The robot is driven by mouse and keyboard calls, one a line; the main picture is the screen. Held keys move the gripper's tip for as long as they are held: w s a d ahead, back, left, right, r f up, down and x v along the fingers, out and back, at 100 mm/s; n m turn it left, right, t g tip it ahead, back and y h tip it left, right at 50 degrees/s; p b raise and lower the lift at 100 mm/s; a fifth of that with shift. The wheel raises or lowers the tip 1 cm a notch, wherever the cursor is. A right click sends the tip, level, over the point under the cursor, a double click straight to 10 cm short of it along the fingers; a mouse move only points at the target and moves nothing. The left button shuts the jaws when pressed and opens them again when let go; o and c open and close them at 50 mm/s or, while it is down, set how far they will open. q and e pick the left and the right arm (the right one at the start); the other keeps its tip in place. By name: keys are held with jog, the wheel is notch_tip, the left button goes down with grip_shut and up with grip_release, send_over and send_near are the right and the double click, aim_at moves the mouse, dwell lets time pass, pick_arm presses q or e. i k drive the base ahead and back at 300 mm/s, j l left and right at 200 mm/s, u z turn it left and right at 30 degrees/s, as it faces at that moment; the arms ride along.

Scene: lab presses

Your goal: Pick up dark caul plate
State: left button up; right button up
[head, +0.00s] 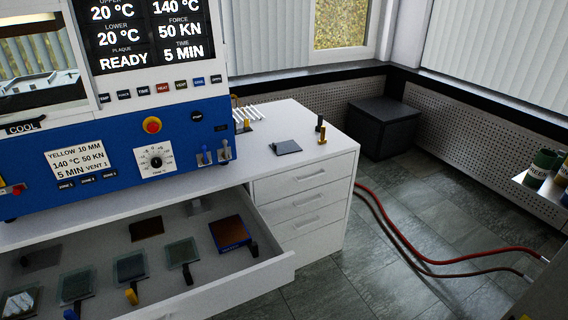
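A dark grey flat plate (286,147) lies on the white cabinet top, right of the press. In the open drawer (276,272) lie several square plates with handles. One greyish plate (182,252) has a black handle, another (131,266) a yellow one, and a third (76,285) a blue one. Further back in the drawer lie a dark brown plate (146,229) and a dim dark plate (42,258). I cannot tell for certain which is the dark caul plate. Neither of my grippers shows in the head view.
The blue and white press (110,150) stands at left, its display reading READY. A blue-framed brown plate (229,233) is in the drawer's right part. Red hoses (440,262) cross the floor at right.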

aim_at(282, 148)
jog(key=k+u, duration=0.1)
jog(key=u, duration=0.35)
jog(key=k+u, duration=0.1)
jog(key=u, duration=0.3)
jog(key=k+j+u, duration=0.1)
jog(key=u, duration=0.35)
jog(key=j+u, duration=0.1)
jog(key=u, duration=0.35)
jog(key=i+l+u, duration=0.15)
jog(key=l+u, duration=0.25)
jog(key=l, duration=1.25)
jog(key=k+l+u, duration=0.15)
jog(key=l+u, duration=0.2)
jog(key=l, duration=3.1)
jog(key=k, duration=0.05)
